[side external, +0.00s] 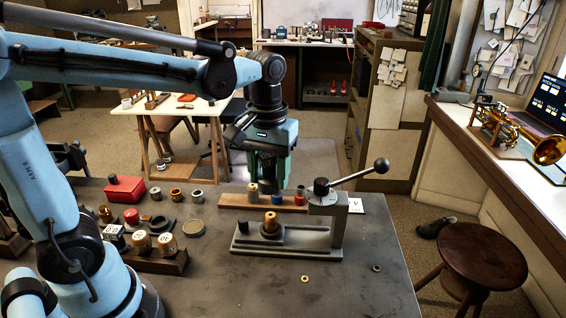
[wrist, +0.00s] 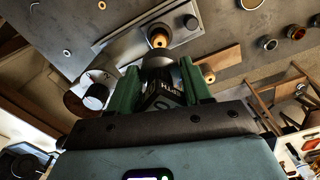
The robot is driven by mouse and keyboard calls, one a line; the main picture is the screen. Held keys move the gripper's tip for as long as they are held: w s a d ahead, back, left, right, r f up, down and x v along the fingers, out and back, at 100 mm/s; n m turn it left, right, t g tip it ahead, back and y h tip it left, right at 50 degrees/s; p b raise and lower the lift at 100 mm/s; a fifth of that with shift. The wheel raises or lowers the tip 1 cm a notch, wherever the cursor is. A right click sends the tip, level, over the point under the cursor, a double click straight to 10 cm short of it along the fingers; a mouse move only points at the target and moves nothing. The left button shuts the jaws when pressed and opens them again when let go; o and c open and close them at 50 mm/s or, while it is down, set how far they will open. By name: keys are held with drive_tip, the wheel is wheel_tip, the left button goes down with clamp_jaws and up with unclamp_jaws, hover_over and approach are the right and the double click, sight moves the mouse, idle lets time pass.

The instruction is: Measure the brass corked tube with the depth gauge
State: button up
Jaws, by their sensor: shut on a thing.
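The brass corked tube (side external: 271,222) stands upright in a dark round seat on the grey base of a lever fixture (side external: 322,225). In the wrist view the tube (wrist: 158,38) shows just past the end of the held thing. My gripper (side external: 268,186) points down and is shut on a dark cylinder with a white-lettered label (wrist: 162,82), which looks like the depth gauge. In the side view the gripper appears behind and above the tube, in front of the wooden strip, and mostly hides the gauge. The gauge and tube look apart.
The fixture's post and black-knobbed lever (side external: 381,166) rise right of the tube. A wooden strip (side external: 232,200) with small pieces lies behind. Rings, jars and a red box (side external: 125,189) crowd the left. The front right of the bench is mostly clear, with two small rings.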

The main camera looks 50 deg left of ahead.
drive_tip(key=shift+f, duration=0.15)
hover_over(270, 215)
drive_tip(key=shift+f, duration=2.25)
drive_tip(key=shift+f, duration=1.9)
drive_tip(key=o, duration=1.6)
drive_tip(key=shift+r, duration=3.5)
